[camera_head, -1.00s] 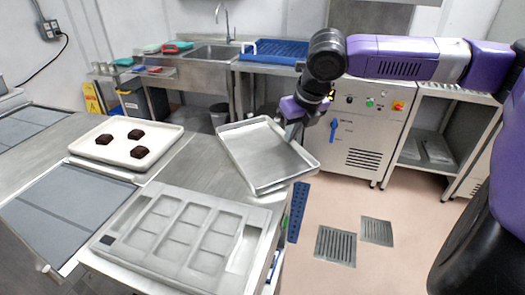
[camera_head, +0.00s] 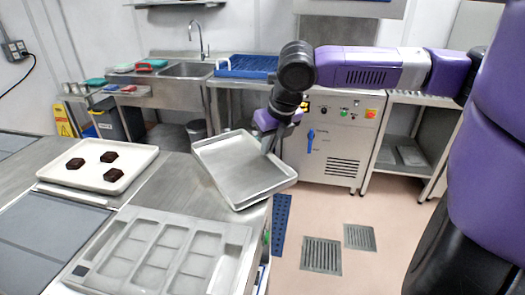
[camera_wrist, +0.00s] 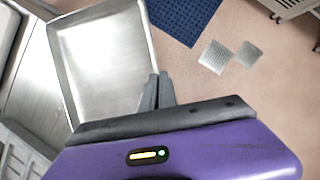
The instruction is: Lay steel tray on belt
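The steel tray (camera_head: 236,172) is a shallow, empty, rectangular metal tray at the right end of the steel table, partly over its edge. I cannot tell whether it touches the table. It also fills the upper left of the wrist view (camera_wrist: 100,65). My gripper (camera_head: 268,148) is at the tray's right rim, and its fingers (camera_wrist: 157,88) look closed on that rim in the wrist view. Dark grey flat panels (camera_head: 45,235) lie in the table at the left and look like the belt.
A cream tray (camera_head: 135,177) with three dark chocolate pieces (camera_head: 109,157) sits on the table behind the panels. A grey mould (camera_head: 160,258) with rectangular cavities lies in front. A sink (camera_head: 187,70), blue rack (camera_head: 247,66) and control cabinet (camera_head: 330,150) stand behind. Floor at right is clear.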

